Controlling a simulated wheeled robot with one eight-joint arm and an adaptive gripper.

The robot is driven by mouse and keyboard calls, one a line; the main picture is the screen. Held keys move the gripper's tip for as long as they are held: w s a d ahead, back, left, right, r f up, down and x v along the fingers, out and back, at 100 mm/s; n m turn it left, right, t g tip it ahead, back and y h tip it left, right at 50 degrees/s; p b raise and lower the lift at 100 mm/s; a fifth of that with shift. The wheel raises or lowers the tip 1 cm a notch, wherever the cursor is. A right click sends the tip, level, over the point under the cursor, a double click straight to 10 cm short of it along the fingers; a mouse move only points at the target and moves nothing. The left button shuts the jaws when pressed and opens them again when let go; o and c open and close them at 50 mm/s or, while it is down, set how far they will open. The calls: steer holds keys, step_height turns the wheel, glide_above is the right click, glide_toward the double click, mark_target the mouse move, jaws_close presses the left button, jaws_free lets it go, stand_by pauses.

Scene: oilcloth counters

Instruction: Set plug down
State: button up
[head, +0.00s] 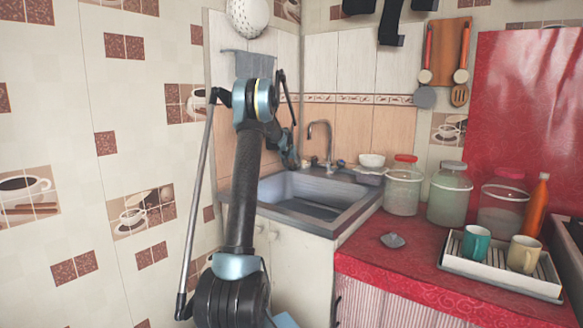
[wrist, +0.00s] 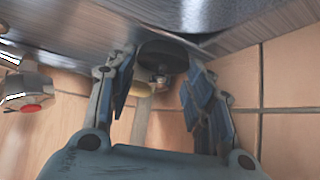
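The plug (wrist: 163,54) is a dark, round, flat-topped piece in the wrist view, with a small metal part showing beyond it. It sits between the fingertips of my gripper (wrist: 160,70), which appear closed against its two sides. In the head view my gripper (head: 292,158) is by the back left of the sink (head: 315,193), near the tap, and is partly hidden by my arm. The plug cannot be made out there. The wrist view shows grey metal sink surface beyond the plug; whether they touch I cannot tell.
The tap (head: 322,140) stands close to my gripper, against the tiled wall. A white bowl (head: 371,160) and several jars (head: 403,190) stand right of the sink. A small grey object (head: 392,240) lies on the red counter (head: 370,263), left of a tray (head: 500,278) with two mugs.

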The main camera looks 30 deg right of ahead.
stand_by(0.3)
steer(key=v, duration=1.2)
steer(key=s+a+n+y, duration=0.1)
steer(key=s+a+n, duration=0.1)
steer(key=s+a, duration=0.65)
steer(key=s+a+f+n+g+y, duration=0.1)
steer(key=s+a, duration=0.3)
steer(key=a, duration=1)
steer(key=s+a+n+y, duration=0.2)
steer(key=s+a, duration=0.4)
steer(key=a, duration=0.5)
steer(key=s+a+f+n+g+y, duration=0.1)
steer(key=s+a+f, duration=0.5)
steer(key=s, duration=0.4)
steer(key=s+a+f+n+y, duration=0.1)
steer(key=s+a+f+n, duration=0.1)
steer(key=s+a+f, duration=0.5)
steer(key=s+a+f+n+g, duration=0.1)
steer(key=s+a+f, duration=0.6)
steer(key=s, duration=0.7)
steer(key=shift+s+a+n+g+y, duration=0.2)
steer(key=shift+a+n+g+y, duration=0.15)
steer(key=shift+n, duration=0.25)
steer(key=shift+d, duration=0.15)
